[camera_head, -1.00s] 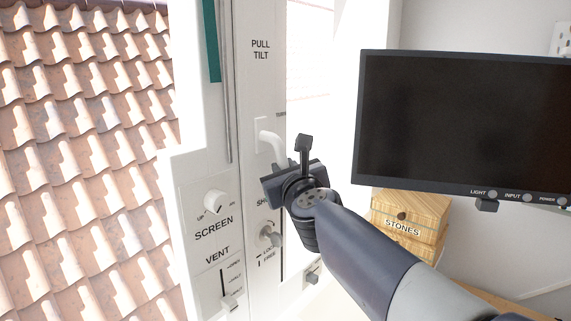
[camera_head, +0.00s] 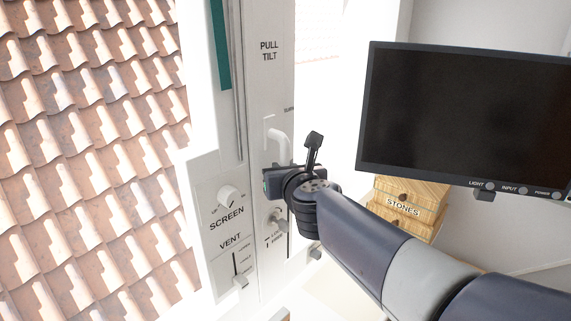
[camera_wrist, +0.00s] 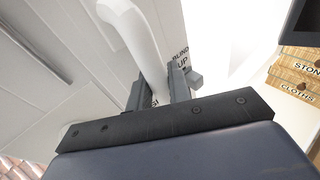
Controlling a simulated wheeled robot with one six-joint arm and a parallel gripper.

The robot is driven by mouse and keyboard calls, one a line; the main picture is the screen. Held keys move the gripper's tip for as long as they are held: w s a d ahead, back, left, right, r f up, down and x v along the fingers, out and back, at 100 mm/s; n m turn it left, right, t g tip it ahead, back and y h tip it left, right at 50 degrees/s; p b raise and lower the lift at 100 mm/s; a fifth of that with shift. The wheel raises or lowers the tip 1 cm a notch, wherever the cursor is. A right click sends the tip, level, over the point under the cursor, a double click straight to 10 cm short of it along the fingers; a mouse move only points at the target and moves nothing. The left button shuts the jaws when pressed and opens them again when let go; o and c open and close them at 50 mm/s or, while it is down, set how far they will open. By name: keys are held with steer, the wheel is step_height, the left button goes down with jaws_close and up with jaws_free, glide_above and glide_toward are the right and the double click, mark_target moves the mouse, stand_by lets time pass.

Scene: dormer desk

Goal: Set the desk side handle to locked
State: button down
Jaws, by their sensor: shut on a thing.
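The white lever handle (camera_head: 283,148) is on the window frame panel, under the "PULL TILT" label, on the side toward the monitor. Its bent arm points mostly downward. In the wrist view the handle (camera_wrist: 138,42) runs down between my gripper's fingers (camera_wrist: 158,86). My gripper (camera_head: 277,180) is shut on the handle's lower part. The handle's tip and grip contact are partly hidden by the gripper body. I cannot read a locked mark beside this handle.
Below are a "SCREEN" knob (camera_head: 227,196), a "VENT" slider (camera_head: 241,282) and a small knob (camera_head: 279,219) beside partly hidden lettering. A monitor (camera_head: 465,120) and wooden boxes (camera_head: 408,202) stand right of my arm. Roof tiles show outside, left.

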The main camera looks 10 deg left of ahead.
steer(key=c, duration=1.6)
jaws_free()
steer(key=shift+s, duration=0.1)
steer(key=p+v, duration=0.2)
steer(key=v, duration=0.8)
steer(key=shift+s+p, duration=0.3)
steer(key=shift+s, duration=0.1)
steer(key=shift+d, duration=0.1)
steer(key=b+x, duration=0.2)
steer(key=x, duration=0.9)
steer(key=shift+b, duration=0.35)
steer(key=shift+w+f+b, duration=0.15)
steer(key=shift+b, duration=0.3)
steer(key=shift+d+r+n+t+b, duration=0.15)
steer(key=shift+r+n+t+b, duration=0.1)
steer(key=shift+n+t+b, duration=0.05)
